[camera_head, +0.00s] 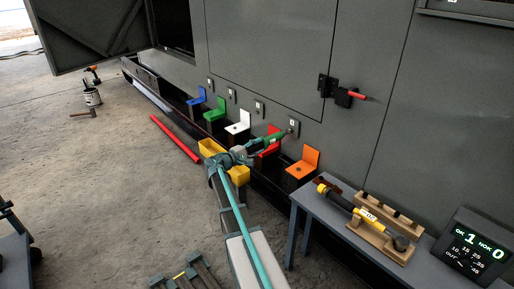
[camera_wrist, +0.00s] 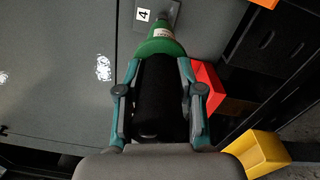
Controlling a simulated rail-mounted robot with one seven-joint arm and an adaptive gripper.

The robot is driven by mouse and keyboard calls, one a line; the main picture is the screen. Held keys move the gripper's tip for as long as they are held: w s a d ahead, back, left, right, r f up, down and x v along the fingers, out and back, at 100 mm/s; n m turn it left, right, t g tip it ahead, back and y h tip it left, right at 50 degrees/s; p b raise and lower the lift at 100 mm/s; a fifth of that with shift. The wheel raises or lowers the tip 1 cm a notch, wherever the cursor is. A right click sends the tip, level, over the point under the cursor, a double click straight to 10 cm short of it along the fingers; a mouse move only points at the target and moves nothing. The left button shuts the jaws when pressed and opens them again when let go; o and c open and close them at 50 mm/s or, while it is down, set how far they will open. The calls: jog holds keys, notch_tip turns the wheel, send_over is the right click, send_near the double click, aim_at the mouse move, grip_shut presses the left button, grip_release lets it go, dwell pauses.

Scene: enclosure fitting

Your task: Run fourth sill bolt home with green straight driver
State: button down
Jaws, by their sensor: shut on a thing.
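My gripper (camera_head: 240,154) is shut on the black body of the green straight driver (camera_head: 270,139). In the wrist view my gripper (camera_wrist: 160,88) has one finger on each side of the driver, whose green nose (camera_wrist: 160,45) points away toward the wall. The driver's tip reaches the small grey plate marked 4 (camera_head: 293,125) on the enclosure's lower wall. That plate also shows at the top of the wrist view (camera_wrist: 143,15). The fourth bolt is hidden behind the tip, and I cannot tell whether the tip is seated on it. Three similar plates lie to the left.
Blue, green, white, red (camera_wrist: 208,85) and orange (camera_head: 303,165) brackets line the sill. A bench (camera_head: 330,222) at right holds a yellow-black tool (camera_head: 360,211) on a wooden rack and a display (camera_head: 470,250) reading OK 1, NOK 0.

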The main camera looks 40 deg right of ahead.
aim_at(248, 150)
jog(key=shift+w+d+r, duration=0.1)
jog(key=shift+d+r, duration=0.05)
jog(key=shift+d, duration=0.3)
dwell(1.6)
jog(key=shift+a, duration=0.2)
dwell(1.5)
jog(key=a, duration=0.6)
dwell(0.8)
jog(key=shift+d, duration=0.1)
